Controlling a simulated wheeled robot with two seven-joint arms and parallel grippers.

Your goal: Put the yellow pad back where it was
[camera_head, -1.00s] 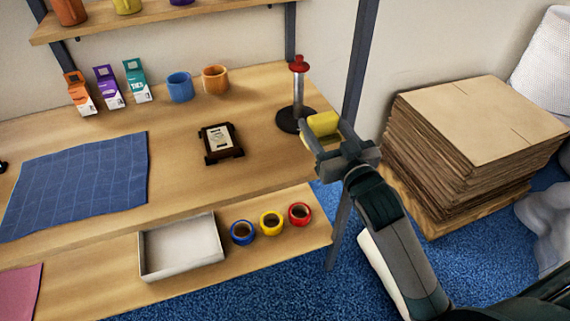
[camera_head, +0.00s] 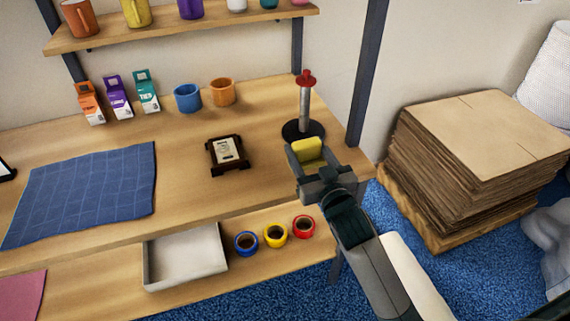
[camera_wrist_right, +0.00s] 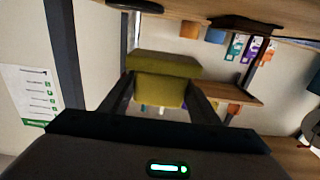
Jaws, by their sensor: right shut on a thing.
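My right gripper (camera_head: 309,160) is shut on the yellow pad (camera_head: 307,148) and holds it over the right end of the workbench, in front of the stand with the red top (camera_head: 305,100). In the right wrist view the yellow pad (camera_wrist_right: 163,78) sits between the two fingers, its top face and front face showing. My left gripper is not in any view.
On the bench (camera_head: 185,150) are a blue cutting mat (camera_head: 85,192), a small dark-framed stand (camera_head: 227,154), several small cartons and two mugs (camera_head: 187,98). A lower shelf holds a white tray (camera_head: 150,265) and three tape rolls. A cardboard stack (camera_head: 480,135) stands right.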

